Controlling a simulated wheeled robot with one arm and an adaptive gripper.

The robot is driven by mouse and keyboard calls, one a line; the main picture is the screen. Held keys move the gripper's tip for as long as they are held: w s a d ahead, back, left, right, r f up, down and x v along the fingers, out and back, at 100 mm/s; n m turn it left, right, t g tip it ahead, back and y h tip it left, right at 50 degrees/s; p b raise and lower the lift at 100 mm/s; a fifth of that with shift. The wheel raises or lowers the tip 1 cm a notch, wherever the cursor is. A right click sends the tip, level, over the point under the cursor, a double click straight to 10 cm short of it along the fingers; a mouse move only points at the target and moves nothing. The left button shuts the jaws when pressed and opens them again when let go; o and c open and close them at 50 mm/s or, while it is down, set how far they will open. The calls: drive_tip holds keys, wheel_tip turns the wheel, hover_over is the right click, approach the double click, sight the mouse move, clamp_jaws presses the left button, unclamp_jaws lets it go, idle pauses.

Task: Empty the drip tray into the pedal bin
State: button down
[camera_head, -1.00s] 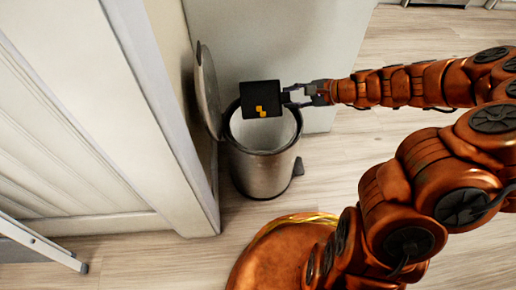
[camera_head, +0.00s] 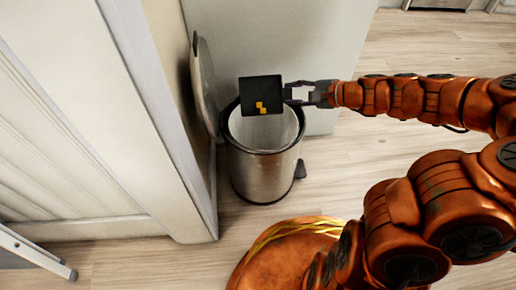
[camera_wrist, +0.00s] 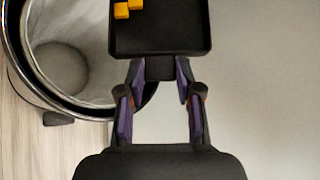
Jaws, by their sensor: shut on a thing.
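The drip tray (camera_head: 261,91) is a small black square tray with a few yellow pieces (camera_head: 262,107) lying in it. It is held above the back part of the pedal bin's opening and looks roughly level. The pedal bin (camera_head: 262,172) is a metal cylinder with its lid (camera_head: 206,85) raised at the left. My gripper (camera_head: 294,93) is shut on the tray's short handle at its right side. The bin's rim (camera_wrist: 30,75) shows at the left.
A pale wall panel (camera_head: 285,45) stands behind the bin. A white cabinet side (camera_head: 150,120) stands close to its left. The bin's dark pedal (camera_head: 300,169) sticks out at the right. Wooden floor (camera_head: 345,150) is open to the right.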

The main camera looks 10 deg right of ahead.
drive_tip(key=shift+f+n+t+b, duration=0.3)
drive_tip(key=shift+b, duration=1.3)
drive_tip(key=shift+s+r, duration=0.1)
drive_tip(key=shift+n+t+y, duration=0.4)
drive_tip(key=shift+n+t, duration=0.1)
drive_tip(key=shift+t, duration=0.1)
drive_tip(key=shift+f, duration=0.25)
drive_tip(key=shift+r, duration=0.15)
idle(0.5)
drive_tip(key=shift+r+p, duration=0.25)
drive_tip(key=shift+p, duration=0.5)
